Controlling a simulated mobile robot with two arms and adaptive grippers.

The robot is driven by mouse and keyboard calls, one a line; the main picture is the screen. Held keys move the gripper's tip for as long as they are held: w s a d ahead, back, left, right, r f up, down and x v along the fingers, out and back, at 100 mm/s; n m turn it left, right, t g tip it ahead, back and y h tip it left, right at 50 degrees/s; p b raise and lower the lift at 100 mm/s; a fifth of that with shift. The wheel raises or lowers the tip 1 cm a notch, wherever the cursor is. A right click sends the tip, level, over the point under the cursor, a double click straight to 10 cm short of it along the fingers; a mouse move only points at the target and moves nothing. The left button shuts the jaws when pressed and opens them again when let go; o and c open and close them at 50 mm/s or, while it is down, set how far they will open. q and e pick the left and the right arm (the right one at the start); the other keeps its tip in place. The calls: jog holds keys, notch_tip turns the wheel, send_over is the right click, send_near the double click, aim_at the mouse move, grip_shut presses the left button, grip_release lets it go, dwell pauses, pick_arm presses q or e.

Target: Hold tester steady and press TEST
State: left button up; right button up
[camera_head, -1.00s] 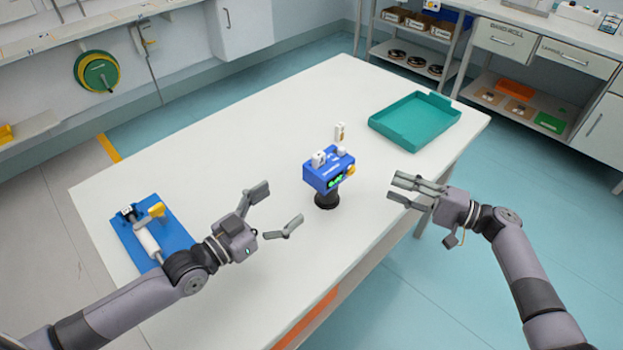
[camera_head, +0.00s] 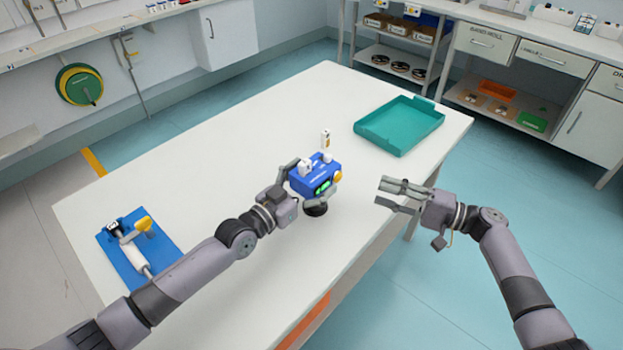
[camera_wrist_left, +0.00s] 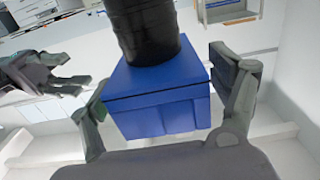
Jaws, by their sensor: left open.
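The blue tester (camera_head: 314,176) stands on a black round base (camera_head: 316,209) near the middle of the table. It has a green lit display and a yellow button (camera_head: 338,176) on its right side. My left gripper (camera_head: 296,178) is open at the tester, partly hidden behind it. In the left wrist view the tester's blue body (camera_wrist_left: 158,100) lies between the two spread fingers (camera_wrist_left: 168,100), with the black base at the top. A gap shows beside the right finger; contact on the left is unclear. My right gripper (camera_head: 390,195) hovers right of the tester, apart from it.
A teal tray (camera_head: 362,135) lies at the table's back right. A blue fixture (camera_head: 118,262) with a yellow handle and white roll lies at the left. A white upright piece (camera_head: 325,140) shows just behind the tester. The white table (camera_head: 230,165) is clear between them.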

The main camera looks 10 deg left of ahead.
pick_arm(q)
jog(key=c, duration=1.5)
pick_arm(e)
grip_shut()
dwell(0.6)
jog(key=shift+f, duration=0.1)
dwell(0.4)
